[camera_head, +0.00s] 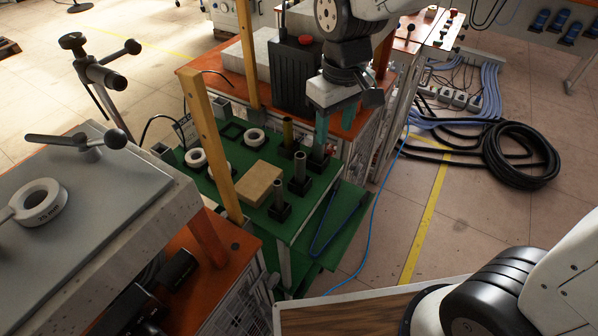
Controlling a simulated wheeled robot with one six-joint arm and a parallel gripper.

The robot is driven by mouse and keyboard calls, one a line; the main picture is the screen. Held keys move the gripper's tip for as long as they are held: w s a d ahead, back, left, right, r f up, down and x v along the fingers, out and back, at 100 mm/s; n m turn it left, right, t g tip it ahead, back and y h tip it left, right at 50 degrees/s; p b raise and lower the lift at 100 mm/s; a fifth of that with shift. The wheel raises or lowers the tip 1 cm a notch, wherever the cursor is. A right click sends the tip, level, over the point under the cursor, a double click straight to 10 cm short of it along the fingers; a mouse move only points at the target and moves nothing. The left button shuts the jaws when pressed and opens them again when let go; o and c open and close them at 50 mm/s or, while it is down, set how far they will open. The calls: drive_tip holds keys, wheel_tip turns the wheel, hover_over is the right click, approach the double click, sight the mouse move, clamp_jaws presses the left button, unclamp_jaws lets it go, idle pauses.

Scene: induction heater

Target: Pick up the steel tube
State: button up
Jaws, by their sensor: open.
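My gripper (335,122) hangs at the upper middle, over the back right edge of the green table. Its teal fingers are open and point down. Several upright tubes stand in black square bases on this table. One grey steel tube (299,168) stands left of and below my gripper in the picture. Another grey steel tube (277,191) stands nearer the front. A brass-coloured tube (288,131) stands behind them. A dark base (318,163) sits just below the left finger; I cannot tell whether it holds a tube.
The green table (310,205) also bears a tan block (259,183) and white rings (196,158). A yellow post (221,160) rises at its left side. A black box (294,76) stands behind.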

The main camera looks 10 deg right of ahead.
drive_tip(key=n, duration=0.2)
hover_over(300, 165)
drive_tip(key=w, duration=0.2)
wheel_tip(300, 165, down, 6)
drive_tip(key=f, duration=0.7)
drive_tip(key=shift+s+d, duration=0.15)
drive_tip(key=shift+s, duration=0.2)
clamp_jaws()
